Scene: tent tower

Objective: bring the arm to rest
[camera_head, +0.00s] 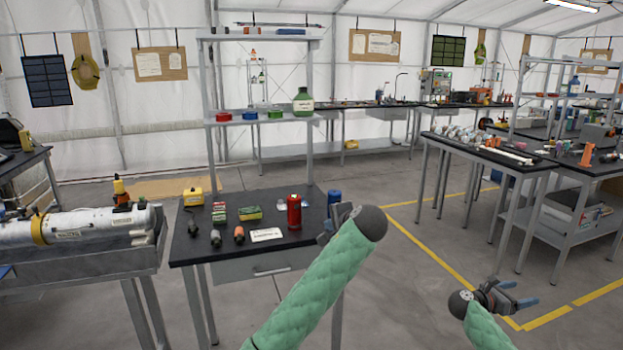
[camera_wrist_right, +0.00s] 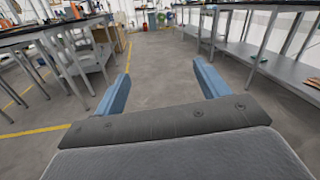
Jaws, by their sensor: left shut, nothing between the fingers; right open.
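My left gripper (camera_head: 327,226) is at the right front corner of the near dark table, at the end of a green-sleeved arm. Its fingers are partly hidden by its own wrist, and nothing shows held in it. My right gripper (camera_head: 524,293) is low at the lower right, over the bare floor. Its two blue fingers are spread and empty. In the right wrist view, the same open fingers (camera_wrist_right: 162,88) point along a floor aisle with nothing between them.
A cart with a white cylinder (camera_head: 95,223) stands left. Long benches (camera_head: 490,148) stand right. The floor (camera_head: 400,290) between is clear.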

